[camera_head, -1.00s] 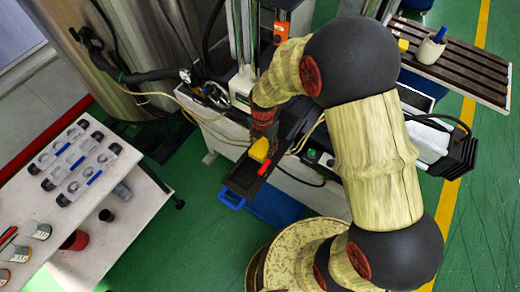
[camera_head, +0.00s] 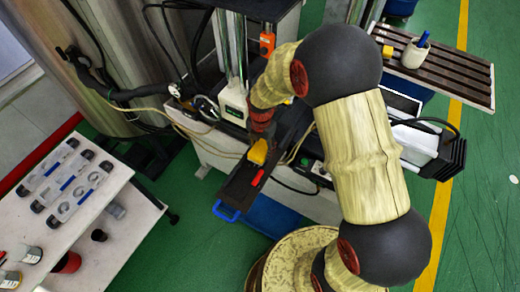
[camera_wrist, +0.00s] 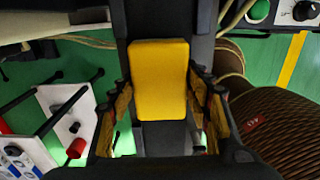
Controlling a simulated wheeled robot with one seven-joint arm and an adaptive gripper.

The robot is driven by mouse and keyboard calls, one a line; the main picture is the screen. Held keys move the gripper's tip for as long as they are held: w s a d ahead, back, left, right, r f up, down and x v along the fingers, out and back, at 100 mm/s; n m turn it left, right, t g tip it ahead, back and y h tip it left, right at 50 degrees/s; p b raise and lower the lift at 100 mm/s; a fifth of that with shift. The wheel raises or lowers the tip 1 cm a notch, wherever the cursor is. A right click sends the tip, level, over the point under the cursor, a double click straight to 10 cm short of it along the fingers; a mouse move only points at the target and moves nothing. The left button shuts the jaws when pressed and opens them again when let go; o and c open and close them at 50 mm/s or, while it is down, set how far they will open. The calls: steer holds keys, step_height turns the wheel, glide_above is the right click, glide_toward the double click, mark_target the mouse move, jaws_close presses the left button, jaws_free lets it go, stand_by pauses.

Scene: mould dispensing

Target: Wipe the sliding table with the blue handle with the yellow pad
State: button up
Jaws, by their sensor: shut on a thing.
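In the head view the yellow pad (camera_head: 257,152) is at my gripper (camera_head: 259,133), over the dark sliding table (camera_head: 237,187). The blue handle (camera_head: 225,211) is at the table's near end. In the wrist view the pad (camera_wrist: 160,82) fills the middle, upright in the picture, between the fingers of my gripper (camera_wrist: 160,115). My gripper is shut on the pad. The pad's underside is hidden, so I cannot tell whether it touches the table. The table's far part is hidden behind my gripper and arm.
A small red part (camera_head: 258,178) sits at the sliding table's right edge. A grooved table (camera_head: 460,80) with a white cup (camera_head: 415,53) and a yellow block (camera_head: 387,51) is at upper right.

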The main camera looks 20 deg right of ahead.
mark_target(256, 156)
steer(key=shift+s+a+f, duration=0.2)
steer(key=shift+s+a, duration=1.05)
steer(key=shift+s, duration=0.2)
steer(key=shift+s+a+p, duration=0.3)
steer(key=shift+s+a, duration=0.85)
steer(key=shift+r, duration=0.1)
steer(key=shift+w+r+p, duration=0.15)
steer(key=shift+r+p, duration=1.9)
steer(key=shift+r, duration=1)
step_height(256, 156, up, 3)
steer(key=shift+p, duration=1)
